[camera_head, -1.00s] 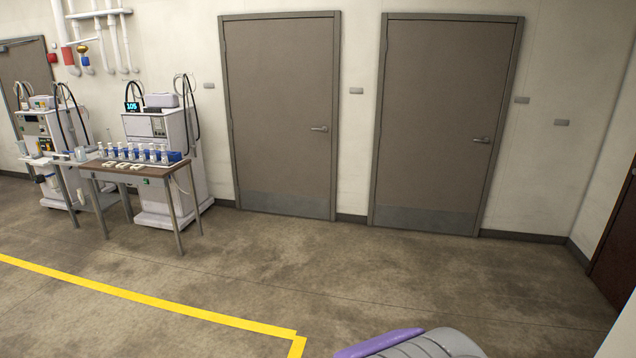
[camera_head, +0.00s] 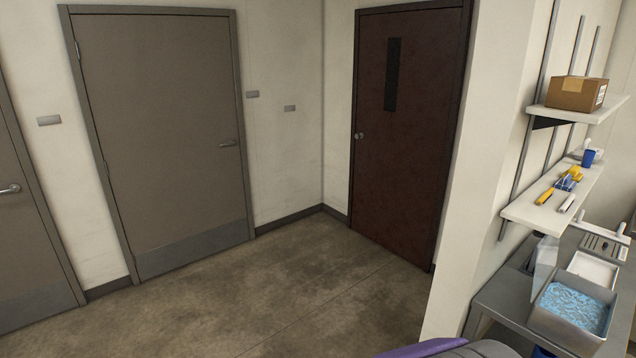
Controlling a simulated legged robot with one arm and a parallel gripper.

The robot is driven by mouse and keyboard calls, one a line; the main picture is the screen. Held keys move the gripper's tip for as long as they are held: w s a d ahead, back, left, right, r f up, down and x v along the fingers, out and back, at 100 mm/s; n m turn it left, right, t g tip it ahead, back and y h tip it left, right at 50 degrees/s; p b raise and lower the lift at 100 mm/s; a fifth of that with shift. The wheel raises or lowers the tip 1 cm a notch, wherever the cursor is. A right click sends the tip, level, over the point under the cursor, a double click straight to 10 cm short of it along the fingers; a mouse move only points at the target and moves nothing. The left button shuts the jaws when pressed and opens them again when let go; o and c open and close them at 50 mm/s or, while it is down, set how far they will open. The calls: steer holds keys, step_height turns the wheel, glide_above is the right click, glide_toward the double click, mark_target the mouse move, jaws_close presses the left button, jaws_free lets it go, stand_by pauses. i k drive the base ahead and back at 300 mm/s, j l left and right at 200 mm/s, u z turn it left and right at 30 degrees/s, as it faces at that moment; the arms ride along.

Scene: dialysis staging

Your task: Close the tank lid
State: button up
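A grey open-topped tank (camera_head: 542,323) stands on the counter at the lower right, with light blue contents showing inside. A clear panel (camera_head: 545,258) stands upright at the tank's back left; it looks like a raised lid, but I cannot tell how it is joined. My gripper is not in view.
A grey counter (camera_head: 492,302) carries the tank and a white tray (camera_head: 597,268) behind it. Wall shelves (camera_head: 530,212) above hold a cardboard box (camera_head: 577,93), a blue cup (camera_head: 588,158) and small tools. A wall end (camera_head: 465,200) stands left of the counter. Open floor (camera_head: 290,285) lies left.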

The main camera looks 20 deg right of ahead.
mark_target(549, 249)
steer(key=i+j+z, duration=0.1)
steer(key=i+z, duration=0.15)
steer(key=z, duration=0.25)
steer(key=i+j+z, duration=0.2)
steer(key=z, duration=0.3)
steer(key=i+j+z, duration=0.15)
steer(key=j+z, duration=0.15)
steer(key=z, duration=0.2)
steer(key=i+j+z, duration=0.1)
steer(key=j+z, duration=0.35)
steer(key=i+j+z, duration=0.1)
steer(key=j+z, duration=0.15)
steer(key=i+j+z, duration=0.1)
steer(key=j+z, duration=0.15)
steer(key=i+j+z, duration=0.1)
steer(key=j+z, duration=0.15)
steer(key=j, duration=0.05)
